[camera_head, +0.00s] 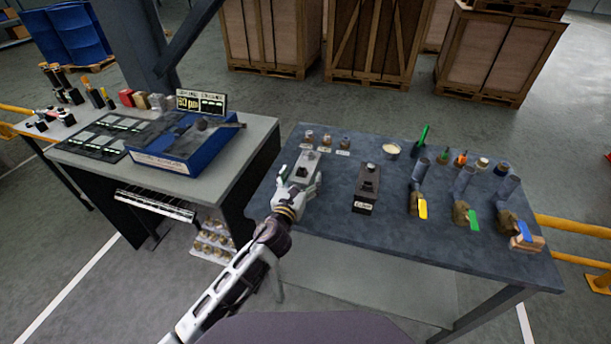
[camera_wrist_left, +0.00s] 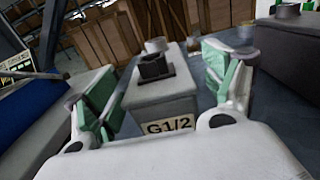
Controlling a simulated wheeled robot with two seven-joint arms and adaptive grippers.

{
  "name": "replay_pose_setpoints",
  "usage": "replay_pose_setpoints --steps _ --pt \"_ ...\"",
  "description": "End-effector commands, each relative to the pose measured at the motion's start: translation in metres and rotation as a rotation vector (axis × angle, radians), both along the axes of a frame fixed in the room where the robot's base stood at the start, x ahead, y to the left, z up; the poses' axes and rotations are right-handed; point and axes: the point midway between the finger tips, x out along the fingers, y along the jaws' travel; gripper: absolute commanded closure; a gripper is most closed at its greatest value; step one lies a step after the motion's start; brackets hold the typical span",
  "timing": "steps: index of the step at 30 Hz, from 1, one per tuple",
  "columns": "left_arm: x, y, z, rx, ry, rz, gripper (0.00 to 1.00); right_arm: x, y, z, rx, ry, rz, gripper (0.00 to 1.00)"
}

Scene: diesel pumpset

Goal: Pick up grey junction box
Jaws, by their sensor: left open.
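The grey junction box (camera_head: 309,160) stands at the left end of the dark blue-grey table, with a dark square fitting on top. In the left wrist view the grey junction box (camera_wrist_left: 160,98) shows a label reading "G1/2" on its near side. My left gripper (camera_head: 303,178) is open at its near side. In the left wrist view the green-padded fingers of the left gripper (camera_wrist_left: 162,82) stand to either side of the box, with visible gaps. The gripper body hides the box's lower front. My right gripper is not in view.
A darker box (camera_head: 366,187) stands to the right on the same table (camera_head: 335,232). Several pipe fittings with coloured tags (camera_head: 421,207) stand farther right. Small jars (camera_head: 326,140) sit behind the grey box. A grey bench with a blue case (camera_head: 180,148) is to the left.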

Motion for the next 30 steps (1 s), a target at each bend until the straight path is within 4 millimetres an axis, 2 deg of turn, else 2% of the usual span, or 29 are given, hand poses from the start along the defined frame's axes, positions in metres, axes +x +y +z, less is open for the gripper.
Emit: replay_pose_setpoints --steps 9,17,26,30 --pt "0.026 -0.007 -0.001 0.000 0.000 0.001 0.16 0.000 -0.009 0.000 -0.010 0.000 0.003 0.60" --pt "0.029 -0.008 -0.001 0.000 0.000 0.000 0.16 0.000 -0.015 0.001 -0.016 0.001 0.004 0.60" --pt "0.028 -0.008 -0.001 0.000 0.000 0.000 0.16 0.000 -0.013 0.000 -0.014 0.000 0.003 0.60" --pt "0.028 -0.008 -0.001 0.000 0.000 0.000 0.34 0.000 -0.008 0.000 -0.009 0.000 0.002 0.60"
